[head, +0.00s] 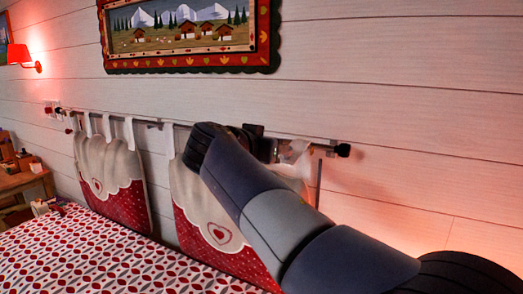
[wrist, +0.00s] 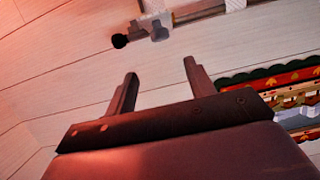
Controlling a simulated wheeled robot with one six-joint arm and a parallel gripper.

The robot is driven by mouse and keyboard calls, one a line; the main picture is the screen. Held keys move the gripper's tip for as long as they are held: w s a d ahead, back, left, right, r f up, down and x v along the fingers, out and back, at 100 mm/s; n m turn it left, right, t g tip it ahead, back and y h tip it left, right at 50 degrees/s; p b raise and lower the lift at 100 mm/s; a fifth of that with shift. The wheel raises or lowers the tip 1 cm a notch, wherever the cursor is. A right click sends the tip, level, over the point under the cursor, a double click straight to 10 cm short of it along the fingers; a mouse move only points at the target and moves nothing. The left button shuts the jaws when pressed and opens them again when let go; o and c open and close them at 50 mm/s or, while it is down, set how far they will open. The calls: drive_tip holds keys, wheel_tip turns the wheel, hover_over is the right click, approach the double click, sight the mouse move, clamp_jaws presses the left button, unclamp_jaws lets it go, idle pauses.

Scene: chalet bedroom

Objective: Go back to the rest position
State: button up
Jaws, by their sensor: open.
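In the wrist view my gripper (wrist: 160,82) is open, with its two fingers apart and nothing between them. Beyond the fingertips is the white plank wall, with the black knob end of a rod (wrist: 120,41) and a pale bracket. In the head view my arm reaches from the lower right up toward the wall rod (head: 343,150). The gripper end is mostly hidden behind my arm there, close to the rod's right part.
Two red and white cushions (head: 118,170) (head: 200,205) hang from the rod by white loops. A bed with a red patterned cover (head: 90,255) lies below. A framed mountain picture (head: 190,66) hangs above. A red lamp (head: 20,55) and a wooden table (head: 25,180) are at left.

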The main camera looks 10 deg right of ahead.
sight(284, 163)
drive_tip(key=p+x, duration=0.3)
drive_tip(key=x, duration=0.7)
drive_tip(key=shift+w+d, duration=0.1)
drive_tip(key=shift+w, duration=0.15)
drive_tip(key=shift+f+p, duration=0.35)
drive_tip(key=shift+f, duration=0.25)
drive_tip(key=shift+r, duration=0.1)
